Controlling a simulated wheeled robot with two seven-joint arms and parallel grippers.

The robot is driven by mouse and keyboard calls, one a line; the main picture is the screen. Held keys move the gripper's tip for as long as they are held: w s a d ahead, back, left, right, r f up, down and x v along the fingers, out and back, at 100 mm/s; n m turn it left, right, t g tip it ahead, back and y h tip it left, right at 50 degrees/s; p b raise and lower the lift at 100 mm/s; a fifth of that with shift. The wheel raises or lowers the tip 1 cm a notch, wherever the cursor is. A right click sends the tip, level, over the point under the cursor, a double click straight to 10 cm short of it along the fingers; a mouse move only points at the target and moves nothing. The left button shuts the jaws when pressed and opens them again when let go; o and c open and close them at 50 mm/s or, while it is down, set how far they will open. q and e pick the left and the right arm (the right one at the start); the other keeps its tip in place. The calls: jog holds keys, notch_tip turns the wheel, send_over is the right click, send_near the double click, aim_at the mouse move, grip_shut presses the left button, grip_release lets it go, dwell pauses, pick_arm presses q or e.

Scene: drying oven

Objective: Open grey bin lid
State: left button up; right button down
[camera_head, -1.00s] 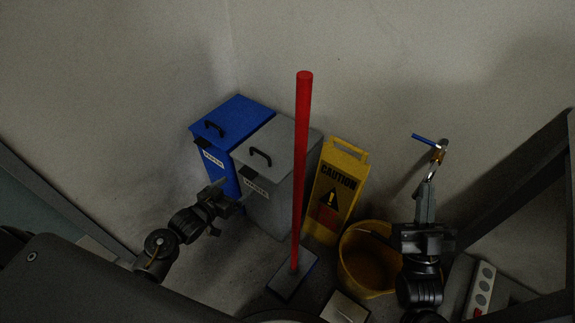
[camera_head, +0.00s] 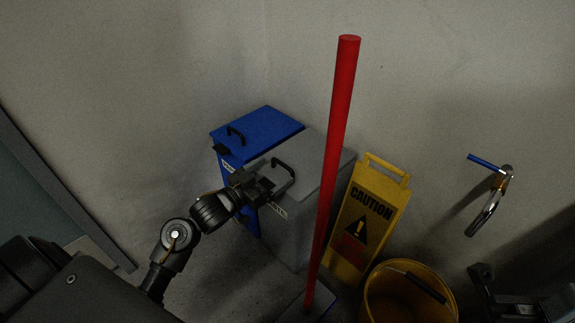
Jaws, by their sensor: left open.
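The grey bin (camera_head: 284,238) stands in the corner with its lid (camera_head: 312,160) shut. A black loop handle (camera_head: 285,168) stands on the lid. My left gripper (camera_head: 268,187) is open at the front left edge of the lid, close to the handle. It covers part of the bin's front and its label; I cannot tell whether it touches the handle. My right gripper (camera_head: 483,278) is dark and partly visible at the lower right, away from the bin; its jaws are unclear.
A blue bin (camera_head: 262,130) stands left of the grey one. A red pole (camera_head: 334,140) rises in front of the grey bin's right side. A yellow caution sign (camera_head: 367,215) and yellow bucket (camera_head: 380,295) stand to the right. A blue-handled tap (camera_head: 490,200) is on the wall.

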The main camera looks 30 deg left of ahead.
aim_at(282, 166)
pick_arm(q)
jog(key=b+x, duration=0.2)
jog(key=x, duration=0.4)
jog(key=shift+w+d, duration=0.15)
jog(key=shift+w, duration=0.15)
jog(key=c, duration=1.1)
